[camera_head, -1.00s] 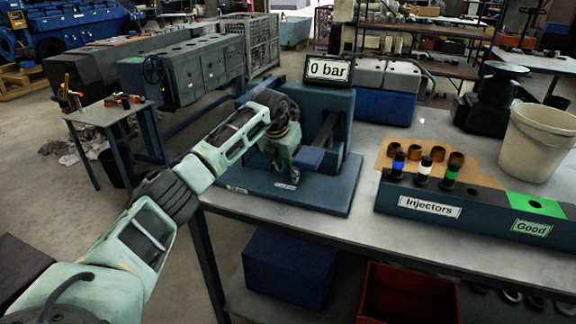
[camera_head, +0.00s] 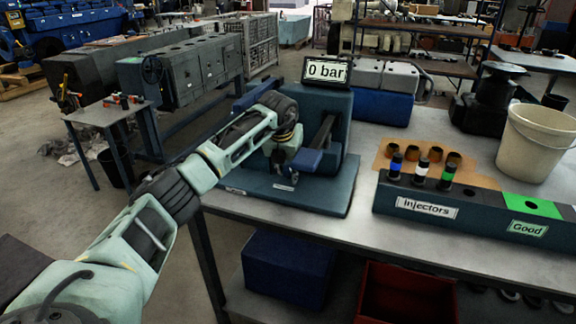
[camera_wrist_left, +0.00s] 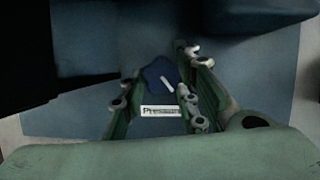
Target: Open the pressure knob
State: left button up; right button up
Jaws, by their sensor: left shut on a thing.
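The pressure knob (camera_wrist_left: 160,76) is dark blue with a white mark line. It sits between the fingers of my left gripper (camera_wrist_left: 158,92) in the left wrist view, and the gripper is shut on it. A white label (camera_wrist_left: 161,111), partly readable as "Pressure", lies just below the knob. In the head view my left gripper (camera_head: 279,173) points down at the blue test stand's base, and the arm hides the knob. The display (camera_head: 327,71) on top of the stand reads "0 bar". My right gripper is not in view.
The test stand (camera_head: 338,120) rises behind the gripper, with a blue lever-like part (camera_head: 306,160) close to its right. An injector rack (camera_head: 480,212) with several injectors and a white bucket (camera_head: 537,142) stand to the right on the table (camera_head: 350,228).

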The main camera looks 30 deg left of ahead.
pick_arm(q)
jog(key=shift+a+r+n+y, duration=0.1)
jog(key=shift+n+y, duration=0.15)
jog(key=shift+n, duration=0.35)
jog(key=shift+a+r+n+y, duration=0.1)
jog(key=shift+n+y, duration=0.15)
jog(key=shift+n, duration=0.35)
jog(key=o, duration=1)
jog(key=shift+s+a+f, duration=0.1)
jog(key=shift+a, duration=0.05)
jog(key=shift+d, duration=0.2)
jog(key=shift+s+r, duration=0.1)
jog(key=shift+r, duration=0.3)
jog(key=v, duration=1.1)
jog(key=shift+r, duration=0.1)
